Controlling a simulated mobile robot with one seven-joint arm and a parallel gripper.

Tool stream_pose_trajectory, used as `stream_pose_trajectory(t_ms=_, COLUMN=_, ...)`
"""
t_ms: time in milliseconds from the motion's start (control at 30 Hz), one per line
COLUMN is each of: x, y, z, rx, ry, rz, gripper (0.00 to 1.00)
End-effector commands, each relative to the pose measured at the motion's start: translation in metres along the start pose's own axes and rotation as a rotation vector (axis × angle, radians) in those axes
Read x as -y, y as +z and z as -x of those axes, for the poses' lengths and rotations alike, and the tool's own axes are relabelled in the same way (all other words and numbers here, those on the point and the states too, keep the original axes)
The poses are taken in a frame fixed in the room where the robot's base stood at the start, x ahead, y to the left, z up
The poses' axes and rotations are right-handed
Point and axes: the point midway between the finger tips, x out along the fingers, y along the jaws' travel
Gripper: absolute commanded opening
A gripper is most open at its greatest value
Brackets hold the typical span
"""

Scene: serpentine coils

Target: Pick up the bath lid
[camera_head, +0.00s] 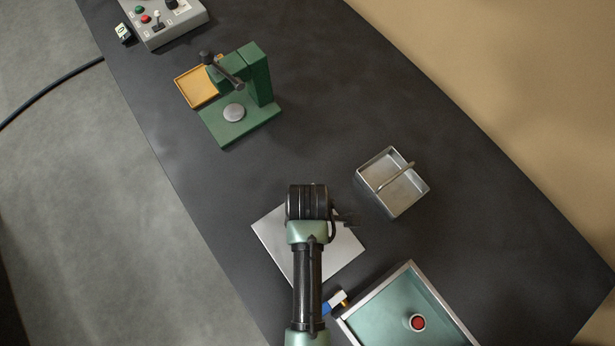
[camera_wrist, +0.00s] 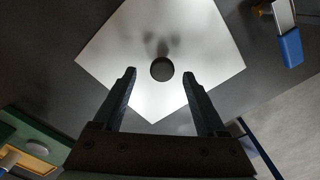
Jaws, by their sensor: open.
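The bath lid appears to be the flat silver square plate (camera_head: 342,252) lying on the dark table, partly covered by my arm in the head view. In the wrist view the plate (camera_wrist: 205,40) has a round black knob (camera_wrist: 162,69) at its middle. My gripper (camera_wrist: 160,73) is open above the plate. The knob shows between the two fingertips, with neither finger seen touching it. The height of the fingers over the knob cannot be told. In the head view my arm hides the knob and the fingers.
A metal-rimmed teal basin (camera_head: 372,290) with a red round piece inside stands at lower right. A blue-and-white item (camera_head: 338,301) lies between it and the plate.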

Motion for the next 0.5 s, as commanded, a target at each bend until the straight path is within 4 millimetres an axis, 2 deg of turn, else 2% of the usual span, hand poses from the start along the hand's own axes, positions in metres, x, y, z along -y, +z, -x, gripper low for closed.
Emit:
stream_pose_trajectory(t_ms=200, x=0.004, y=0.001, z=-0.028, rx=0.000, ry=-0.002, rz=0.000, gripper=0.74)
stream_pose_trajectory(t_ms=500, x=0.003, y=0.001, z=-0.036, rx=0.000, ry=0.001, rz=0.000, gripper=0.74)
